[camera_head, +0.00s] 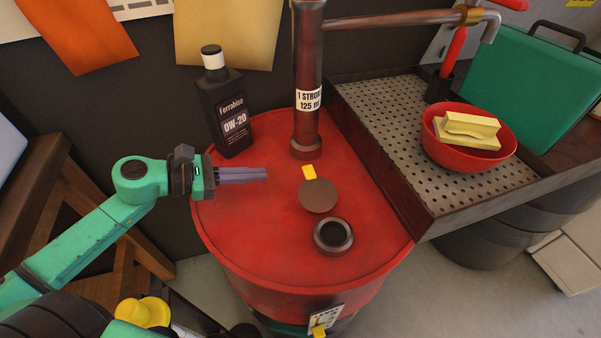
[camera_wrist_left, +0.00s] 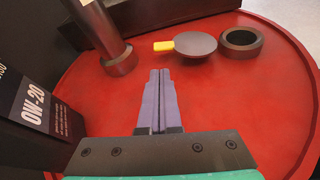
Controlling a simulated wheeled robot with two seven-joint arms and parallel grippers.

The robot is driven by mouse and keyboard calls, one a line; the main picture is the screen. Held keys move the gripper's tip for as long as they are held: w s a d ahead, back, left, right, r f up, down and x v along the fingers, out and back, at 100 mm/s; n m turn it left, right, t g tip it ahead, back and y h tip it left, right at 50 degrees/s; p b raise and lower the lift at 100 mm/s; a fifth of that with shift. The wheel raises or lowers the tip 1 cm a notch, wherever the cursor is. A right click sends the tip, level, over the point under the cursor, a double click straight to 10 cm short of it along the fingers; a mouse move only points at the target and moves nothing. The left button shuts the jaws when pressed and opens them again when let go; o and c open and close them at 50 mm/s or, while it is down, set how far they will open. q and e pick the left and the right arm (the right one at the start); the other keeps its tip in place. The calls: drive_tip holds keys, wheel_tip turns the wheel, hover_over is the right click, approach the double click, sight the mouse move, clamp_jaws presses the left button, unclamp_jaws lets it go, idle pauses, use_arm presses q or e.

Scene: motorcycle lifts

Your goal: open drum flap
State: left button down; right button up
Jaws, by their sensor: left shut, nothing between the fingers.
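The red drum (camera_head: 250,235) has a short dark ring-shaped opening (camera_head: 333,249) on its lid. The flap, a brown disc (camera_head: 318,196) with a yellow tab (camera_head: 309,172), lies beside the ring and leaves its dark hole uncovered. In the left wrist view the disc (camera_wrist_left: 196,45) sits just left of the ring (camera_wrist_left: 241,52), its tab (camera_wrist_left: 163,46) pointing left. My left gripper (camera_head: 266,174) is shut and empty above the lid, left of the tab and apart from it. It also shows in the left wrist view (camera_wrist_left: 161,72). My right gripper is out of view.
A brown pump pipe (camera_head: 308,80) rises from the lid behind the flap. A black oil bottle (camera_head: 224,105) stands at the lid's back left. A perforated tray (camera_head: 385,120) with a red bowl (camera_head: 465,155) is at the right. The lid's front left is clear.

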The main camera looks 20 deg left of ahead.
sight(297, 183)
use_arm(q)
drive_tip(key=shift+w+d+f, duration=0.25)
drive_tip(key=shift+w+f, duration=0.05)
drive_tip(key=shift+f, duration=0.2)
drive_tip(key=p+x, duration=0.1)
drive_tip(key=x, duration=0.8)
drive_tip(key=shift+w+r+p, duration=0.1)
drive_tip(key=shift+r+p, duration=0.1)
drive_tip(key=shift+p, duration=0.1)
drive_tip(key=shift+w+d+f, duration=0.15)
drive_tip(key=shift+d+f, duration=0.1)
drive_tip(key=shift+f, duration=0.05)
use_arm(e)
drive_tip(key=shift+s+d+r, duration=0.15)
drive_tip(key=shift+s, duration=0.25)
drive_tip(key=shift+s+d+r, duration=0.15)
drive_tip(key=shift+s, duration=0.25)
